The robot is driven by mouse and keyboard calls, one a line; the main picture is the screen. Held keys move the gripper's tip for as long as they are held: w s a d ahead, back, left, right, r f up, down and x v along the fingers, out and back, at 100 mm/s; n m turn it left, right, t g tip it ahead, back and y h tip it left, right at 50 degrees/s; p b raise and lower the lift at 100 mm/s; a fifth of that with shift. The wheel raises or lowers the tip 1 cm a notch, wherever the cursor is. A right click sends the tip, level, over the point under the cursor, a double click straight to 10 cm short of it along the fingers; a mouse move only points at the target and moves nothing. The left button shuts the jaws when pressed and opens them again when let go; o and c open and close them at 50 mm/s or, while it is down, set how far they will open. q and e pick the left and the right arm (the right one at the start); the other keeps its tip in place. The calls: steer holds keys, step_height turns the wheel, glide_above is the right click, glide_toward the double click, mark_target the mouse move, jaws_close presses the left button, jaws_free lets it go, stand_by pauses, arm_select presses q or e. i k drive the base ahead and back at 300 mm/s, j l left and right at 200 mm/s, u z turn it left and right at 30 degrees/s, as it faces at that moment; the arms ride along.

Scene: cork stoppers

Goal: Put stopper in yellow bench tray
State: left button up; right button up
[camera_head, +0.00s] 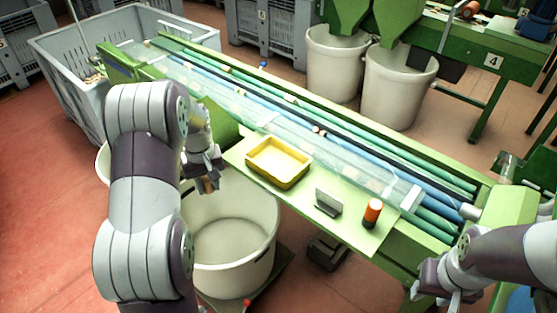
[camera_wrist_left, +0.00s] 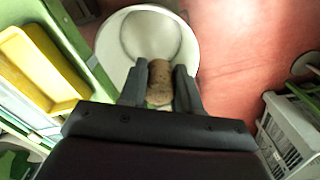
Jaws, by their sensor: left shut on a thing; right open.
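A brown cork stopper (camera_wrist_left: 160,84) is clamped between the fingers of my left gripper (camera_wrist_left: 160,92) in the left wrist view. In the head view my left gripper (camera_head: 208,184) hangs over the rim area of a large white tub, left of the yellow bench tray. The yellow bench tray (camera_head: 278,162) lies on the green bench and looks empty. Its edge also shows at the left of the left wrist view (camera_wrist_left: 35,68). My right gripper (camera_head: 448,292) is open at the lower right of the head view, away from the tray.
The white tub (camera_head: 235,262) stands below the bench edge. An orange-and-black cylinder (camera_head: 372,212) and a small grey metal holder (camera_head: 328,202) stand on the bench right of the tray. A conveyor with blue and green belts (camera_head: 330,135) runs behind it, with several small corks.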

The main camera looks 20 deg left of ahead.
mark_target(277, 166)
steer(key=i, duration=0.95)
